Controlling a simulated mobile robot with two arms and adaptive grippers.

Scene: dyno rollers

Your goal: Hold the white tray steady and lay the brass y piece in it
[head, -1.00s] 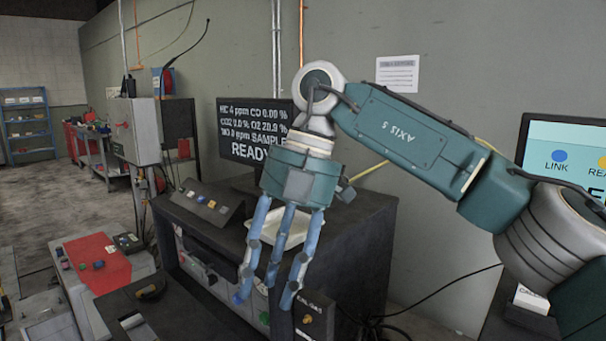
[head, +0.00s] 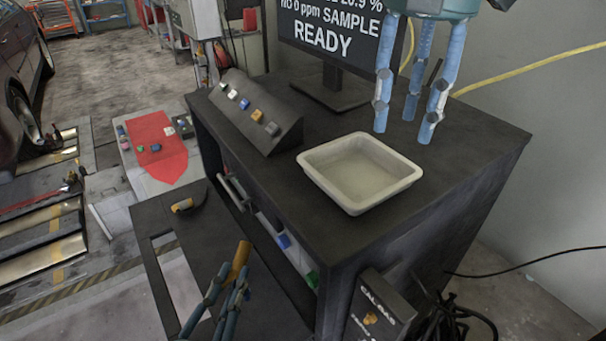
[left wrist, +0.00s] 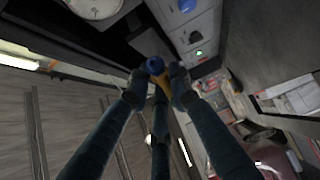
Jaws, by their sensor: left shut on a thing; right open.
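The white tray (head: 340,205) is empty and lies flat on top of the dark cabinet. My left gripper (head: 232,285) is shut on the brass y piece (head: 238,261), low in front of the cabinet and left of the tray. The piece's upper end sticks out past the fingers. In the left wrist view the fingers close around the piece (left wrist: 160,82), which is partly hidden by them. My right gripper (head: 408,120) is open and empty, hanging above the cabinet top behind and right of the tray, apart from it.
A sloped button box (head: 250,115) and a monitor (head: 335,50) stand behind the tray. A dark pull-out shelf (head: 165,235) with a small yellow-and-black item (head: 183,205) juts out at the left. A calibration box (head: 375,310) is at the cabinet's front. The cabinet top right of the tray is clear.

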